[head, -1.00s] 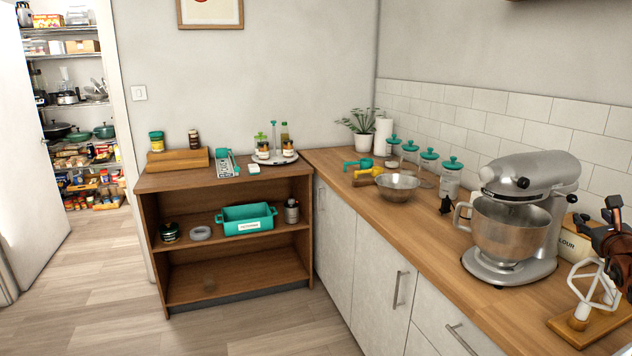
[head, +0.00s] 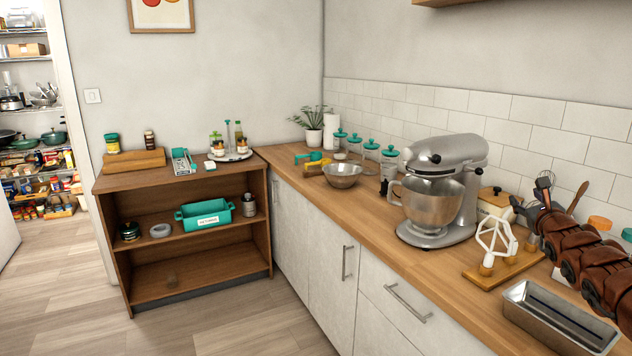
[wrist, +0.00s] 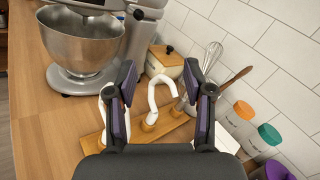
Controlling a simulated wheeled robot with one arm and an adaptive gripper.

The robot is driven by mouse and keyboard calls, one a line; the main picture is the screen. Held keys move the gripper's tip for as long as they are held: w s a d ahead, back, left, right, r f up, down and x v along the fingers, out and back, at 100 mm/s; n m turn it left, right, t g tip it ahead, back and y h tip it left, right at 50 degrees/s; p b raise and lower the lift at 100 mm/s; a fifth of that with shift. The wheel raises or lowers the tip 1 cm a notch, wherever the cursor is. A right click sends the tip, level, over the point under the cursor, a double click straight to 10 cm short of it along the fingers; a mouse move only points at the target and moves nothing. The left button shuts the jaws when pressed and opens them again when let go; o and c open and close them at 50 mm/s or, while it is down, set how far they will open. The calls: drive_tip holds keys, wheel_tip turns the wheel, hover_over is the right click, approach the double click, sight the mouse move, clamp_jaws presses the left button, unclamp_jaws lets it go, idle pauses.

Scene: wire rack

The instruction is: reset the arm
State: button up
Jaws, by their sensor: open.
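My gripper (wrist: 160,100) is open and empty in the wrist view, its two dark fingers with purple pads spread apart. Beyond the fingers stands a wooden block (wrist: 172,125) with white mixer attachments on it. A white hook-shaped attachment (wrist: 163,82) shows between the fingers, and I cannot tell how far it is from them. In the head view my arm reaches in from the right edge over the counter, and the gripper's dark end (head: 540,212) shows near the wall side of the attachment block (head: 503,264).
The stand mixer (head: 440,190) is left of the attachments on the wooden counter (head: 390,270). A metal loaf tin (head: 560,318) lies at the front right. Jars with coloured lids (wrist: 240,112) and a whisk (wrist: 212,55) stand by the tiled wall. The floor (head: 60,300) is clear.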

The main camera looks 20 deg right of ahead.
drive_tip(key=w+a+r+n+t+y, duration=0.15)
drive_tip(key=a+r+n+y, duration=0.3)
drive_tip(key=a, duration=0.55)
drive_tip(key=w+a+r+n+y, duration=0.3)
drive_tip(key=a+r+n, duration=0.15)
drive_tip(key=a, duration=0.55)
drive_tip(key=w+a+r+n+t+y, duration=0.1)
drive_tip(key=w+a+r+n+y, duration=0.3)
drive_tip(key=a, duration=0.6)
drive_tip(key=s+a+f+n+g+y, duration=0.2)
drive_tip(key=s+a+n+g+y, duration=0.3)
drive_tip(key=a, duration=0.7)
drive_tip(key=s+a+f+n+g+y, duration=0.1)
drive_tip(key=s+a+f+n+y, duration=0.1)
drive_tip(key=a+n, duration=0.8)
drive_tip(key=s+a+f+n+g+h, duration=0.2)
drive_tip(key=s+a+f+n+g, duration=0.3)
drive_tip(key=s+a+f+g, duration=0.7)
drive_tip(key=s+d+f+n+g+h, duration=0.1)
drive_tip(key=s+d+f+h, duration=0.1)
drive_tip(key=s+f, duration=0.3)
drive_tip(key=s+d+f+n+h, duration=0.1)
drive_tip(key=s+d+f+h, duration=0.2)
drive_tip(key=s, duration=0.9)
drive_tip(key=s+d+f+n+g+h, duration=0.1)
drive_tip(key=s+d+f+h, duration=0.2)
drive_tip(key=s+d+f, duration=0.3)
drive_tip(key=s+f, duration=0.2)
drive_tip(key=shift+s+g+p, duration=0.3)
drive_tip(key=shift+g, duration=0.05)
